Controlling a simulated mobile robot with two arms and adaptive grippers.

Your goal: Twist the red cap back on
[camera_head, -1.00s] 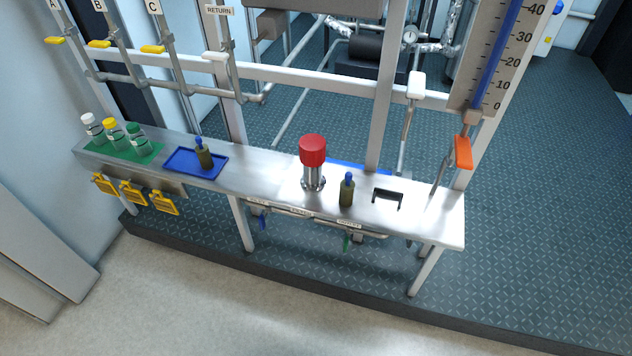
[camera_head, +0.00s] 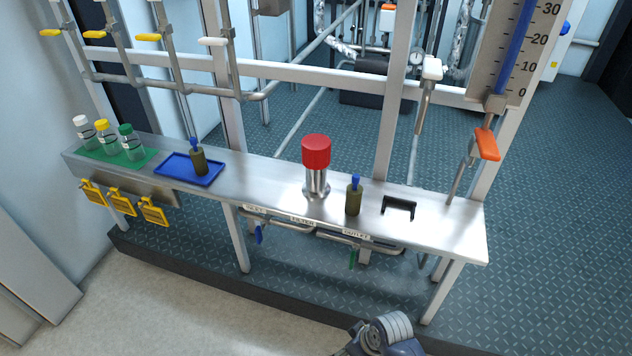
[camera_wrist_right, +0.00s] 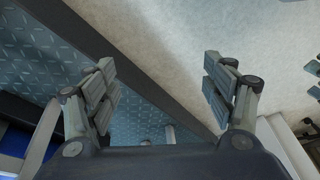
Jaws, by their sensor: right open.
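The red cap (camera_head: 316,152) sits on top of an upright metal cylinder (camera_head: 316,185) on the steel bench. From here I cannot tell whether it is screwed tight. My right gripper (camera_wrist_right: 163,85) is open and empty in the right wrist view, with floor showing between its fingers. Part of my right arm (camera_head: 385,335) shows at the bottom of the head view, below and in front of the bench, well away from the cap. My left gripper is not in view.
The steel bench (camera_head: 262,183) carries a blue tray (camera_head: 172,170) with an olive bottle, another olive bottle (camera_head: 353,200) right of the cylinder, and a black bracket (camera_head: 398,205). Three capped bottles stand on a green mat (camera_head: 118,157). An orange-handled valve (camera_head: 487,145) rises at the right.

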